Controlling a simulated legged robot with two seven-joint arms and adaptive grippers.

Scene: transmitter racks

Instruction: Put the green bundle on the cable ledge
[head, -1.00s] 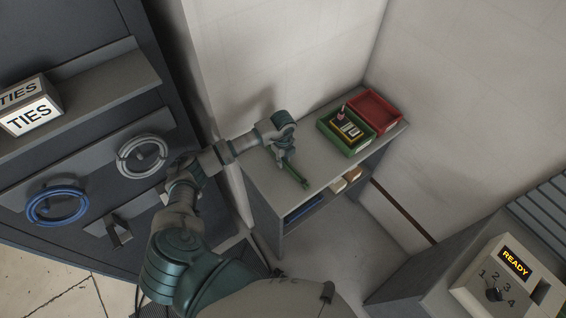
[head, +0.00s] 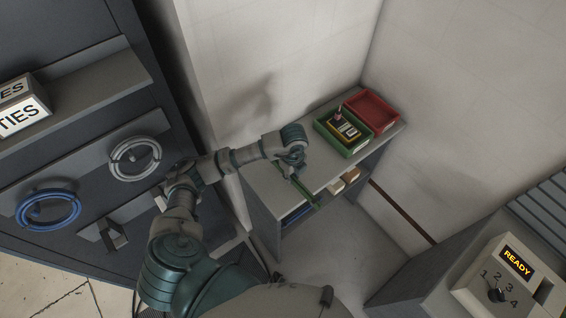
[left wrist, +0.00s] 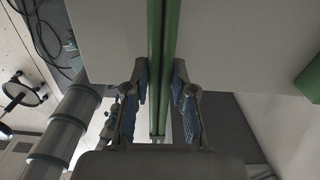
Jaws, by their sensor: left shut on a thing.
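The green bundle (head: 307,194) is long and thin. My left gripper (head: 291,174) is shut on it, above the front edge of the grey shelf top in the head view. In the left wrist view the bundle (left wrist: 163,45) runs between the two blue-padded fingers of the gripper (left wrist: 160,85). A grey ledge (head: 100,88) juts from the dark rack at left and bears a TIES sign box (head: 22,110). No label tells me whether this is the cable ledge. My right gripper is not in view.
A green tray (head: 362,148) holding a yellow-and-black device (head: 345,128) and a red tray (head: 372,105) stand at the shelf's back right. A white coil (head: 135,158) and a blue coil (head: 48,210) hang on the rack. A READY panel (head: 515,262) stands at lower right.

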